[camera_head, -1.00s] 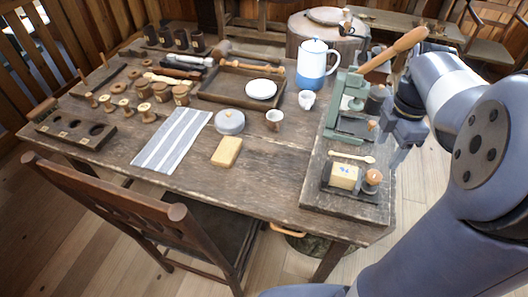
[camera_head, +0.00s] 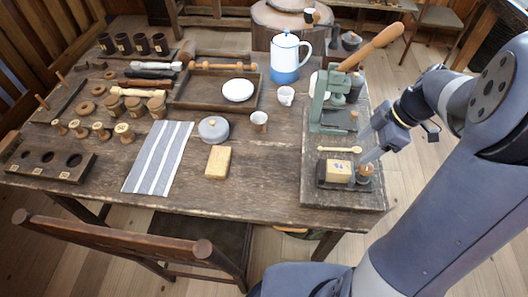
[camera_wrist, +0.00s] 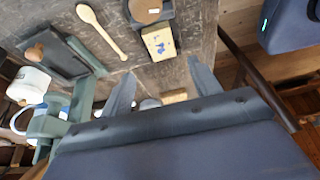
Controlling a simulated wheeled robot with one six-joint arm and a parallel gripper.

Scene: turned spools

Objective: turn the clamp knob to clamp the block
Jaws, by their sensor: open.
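The pale block (camera_head: 338,172) with a blue mark sits in a dark clamp fixture (camera_head: 335,187) on the wooden board at the table's right end. The round brown clamp knob (camera_head: 366,170) stands at the fixture's right side. My gripper (camera_head: 368,149) is open and empty, with its fingertips just behind and above the knob in the head view; I cannot tell whether they touch it. In the wrist view the two fingers (camera_wrist: 163,82) are spread apart. The block (camera_wrist: 160,42) and the knob (camera_wrist: 146,9) lie beyond them, near the top edge.
A wooden spoon (camera_head: 339,149) lies behind the fixture. A green press (camera_head: 331,100) with a long wooden lever stands farther back on the board. A yellow block (camera_head: 218,162), a round grey lidded tin (camera_head: 213,129) and a striped cloth (camera_head: 158,158) lie to the left.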

